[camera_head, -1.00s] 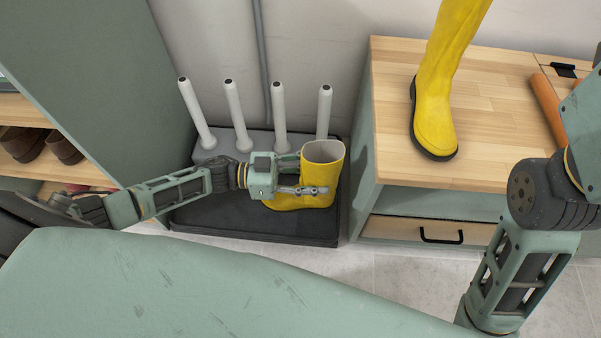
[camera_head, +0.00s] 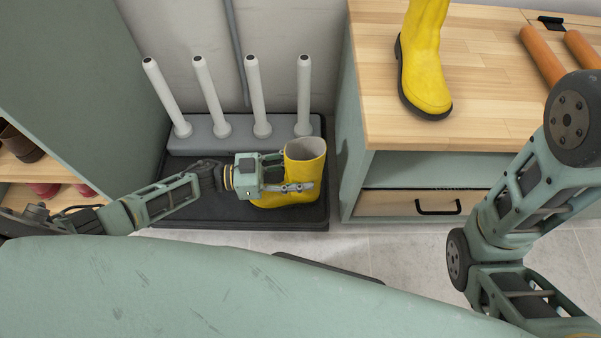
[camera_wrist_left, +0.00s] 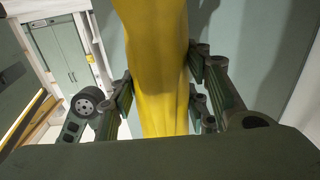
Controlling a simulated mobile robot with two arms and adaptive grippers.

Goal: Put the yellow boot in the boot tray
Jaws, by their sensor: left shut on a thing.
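A yellow boot (camera_head: 304,165) stands upright at the right end of the black boot tray (camera_head: 200,211), its toe pointing left. I cannot tell whether its sole touches the tray. My left gripper (camera_head: 290,187) is shut on its shaft from the left. In the left wrist view the yellow shaft (camera_wrist_left: 160,95) is between the two fingers (camera_wrist_left: 160,98). Another yellow boot (camera_head: 424,65) stands upright on the wooden bench top, its upper end cut off by the picture edge. My right arm shows at the right, but its gripper is out of view.
A grey rack with several upright white pegs (camera_head: 254,95) stands at the back of the tray. The wooden-topped bench (camera_head: 475,110) is close on the right, with orange rolls (camera_head: 543,55) on it. A green cabinet wall (camera_head: 90,80) and shoe shelves (camera_head: 30,185) are on the left.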

